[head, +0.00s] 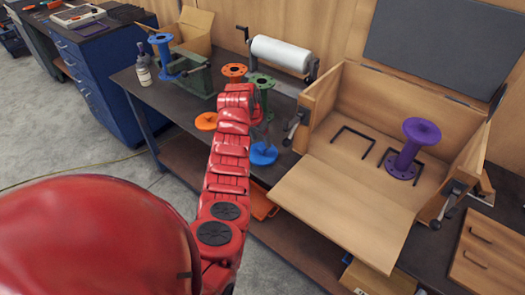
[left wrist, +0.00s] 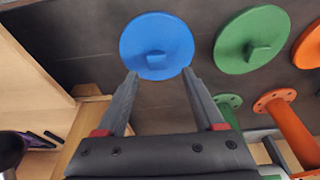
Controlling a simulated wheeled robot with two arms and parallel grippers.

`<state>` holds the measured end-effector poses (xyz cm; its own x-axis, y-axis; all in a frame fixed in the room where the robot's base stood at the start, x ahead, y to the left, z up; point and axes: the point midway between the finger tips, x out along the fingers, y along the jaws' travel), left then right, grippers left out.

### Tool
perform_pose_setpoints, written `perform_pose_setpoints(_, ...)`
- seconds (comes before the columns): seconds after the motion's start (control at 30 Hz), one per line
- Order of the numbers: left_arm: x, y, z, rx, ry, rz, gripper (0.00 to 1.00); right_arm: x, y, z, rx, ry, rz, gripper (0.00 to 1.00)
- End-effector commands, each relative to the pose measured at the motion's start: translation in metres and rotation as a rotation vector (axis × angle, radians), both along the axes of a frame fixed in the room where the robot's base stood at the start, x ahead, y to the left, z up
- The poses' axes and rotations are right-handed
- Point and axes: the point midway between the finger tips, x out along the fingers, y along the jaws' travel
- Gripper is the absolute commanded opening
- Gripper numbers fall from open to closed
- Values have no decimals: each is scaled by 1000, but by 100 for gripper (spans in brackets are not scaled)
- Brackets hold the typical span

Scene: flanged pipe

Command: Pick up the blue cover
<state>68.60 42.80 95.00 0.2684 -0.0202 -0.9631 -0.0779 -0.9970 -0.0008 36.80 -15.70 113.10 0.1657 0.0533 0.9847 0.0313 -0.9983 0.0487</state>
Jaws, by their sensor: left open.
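The blue cover (head: 263,153) is a flat round disc on the dark workbench, near its front edge. In the left wrist view the blue cover (left wrist: 156,45) shows a raised block-shaped grip at its middle. My left gripper (left wrist: 160,76) is open, with one finger towards each side of the cover's near edge. Nothing is between the fingers, and the grip lies beyond the tips. In the head view my red arm hides most of the gripper. My right gripper does not show.
A green cover (left wrist: 252,40) and an orange cover (head: 207,121) lie beside the blue one. Orange (head: 235,72) and green (head: 262,85) flanged pipes stand behind. A wooden box (head: 345,200) with a purple pipe (head: 408,150) is on the right.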

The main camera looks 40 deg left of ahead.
Motion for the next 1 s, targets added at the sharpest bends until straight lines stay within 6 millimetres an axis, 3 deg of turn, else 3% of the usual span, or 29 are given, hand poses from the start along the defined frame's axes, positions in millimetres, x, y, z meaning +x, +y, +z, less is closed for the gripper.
perform_pose_setpoints(0.03, -2, -3, -4, -3, 7, -1, 70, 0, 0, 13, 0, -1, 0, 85)
perform_pose_setpoints(0.1, -3, -5, -18, -6, 10, 0, 70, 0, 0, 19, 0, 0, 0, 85)
perform_pose_setpoints(0.3, 4, -4, -34, -2, 3, 0, 70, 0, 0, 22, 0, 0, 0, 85)
perform_pose_setpoints(0.57, 5, -4, -37, 0, 1, -1, 68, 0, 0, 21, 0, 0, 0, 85)
perform_pose_setpoints(0.93, 4, -4, -38, -1, 2, 0, 2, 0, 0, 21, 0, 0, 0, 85)
perform_pose_setpoints(1.0, 4, -4, -38, -1, 2, 0, 0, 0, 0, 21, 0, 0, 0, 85)
